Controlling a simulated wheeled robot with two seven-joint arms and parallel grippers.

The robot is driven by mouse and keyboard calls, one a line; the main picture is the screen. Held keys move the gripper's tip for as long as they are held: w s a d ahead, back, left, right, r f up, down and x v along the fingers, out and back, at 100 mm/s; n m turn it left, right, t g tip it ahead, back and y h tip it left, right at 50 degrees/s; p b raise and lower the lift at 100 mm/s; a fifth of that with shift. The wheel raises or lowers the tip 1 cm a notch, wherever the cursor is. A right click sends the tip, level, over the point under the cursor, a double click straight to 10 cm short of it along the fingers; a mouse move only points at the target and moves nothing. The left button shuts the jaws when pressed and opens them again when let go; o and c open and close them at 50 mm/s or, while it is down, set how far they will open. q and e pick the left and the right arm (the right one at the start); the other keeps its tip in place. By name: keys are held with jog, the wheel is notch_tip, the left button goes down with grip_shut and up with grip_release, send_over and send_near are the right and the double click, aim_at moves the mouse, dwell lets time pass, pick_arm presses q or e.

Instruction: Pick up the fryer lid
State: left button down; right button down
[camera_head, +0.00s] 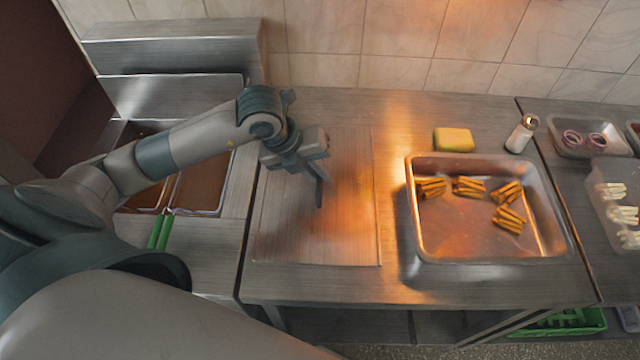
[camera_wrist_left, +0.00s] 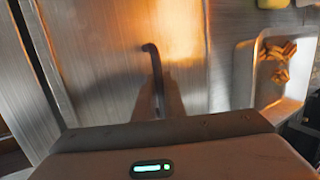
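The fryer lid (camera_head: 350,228) is a flat, rectangular brushed-metal panel on the counter, right of the fryer (camera_head: 205,185); it also fills the left and middle of the left wrist view (camera_wrist_left: 108,75). A dark bent handle (camera_wrist_left: 149,48) stands out from it there. My left gripper (camera_head: 319,192) points down over the lid's upper middle. In the left wrist view its fingers (camera_wrist_left: 160,95) lie on either side of the handle, blurred; I cannot tell whether they press on it. My right gripper is in neither view.
A metal tray (camera_head: 470,248) with several fried pieces stands right of the lid. A yellow sponge (camera_head: 454,140) and a shaker (camera_head: 521,134) are behind it. Food containers (camera_head: 590,150) stand far right. The fryer has green basket handles (camera_head: 165,232). A tiled wall (camera_head: 400,40) closes the back.

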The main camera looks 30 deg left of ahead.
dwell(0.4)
pick_arm(q)
jog(key=shift+w+r+b, duration=0.15)
jog(key=shift+r+b, duration=0.2)
jog(key=shift+r, duration=0.4)
jog(key=r, duration=0.2)
jog(key=b, duration=0.1)
jog(key=shift+s+d+r, duration=0.2)
jog(key=shift+s+r, duration=0.05)
jog(key=shift+r, duration=0.15)
jog(key=s+d+r+p, duration=0.6)
jog(key=s+p, duration=0.3)
jog(key=p, duration=0.5)
jog(key=shift+d+r+p, duration=0.35)
jog(key=shift+r, duration=0.05)
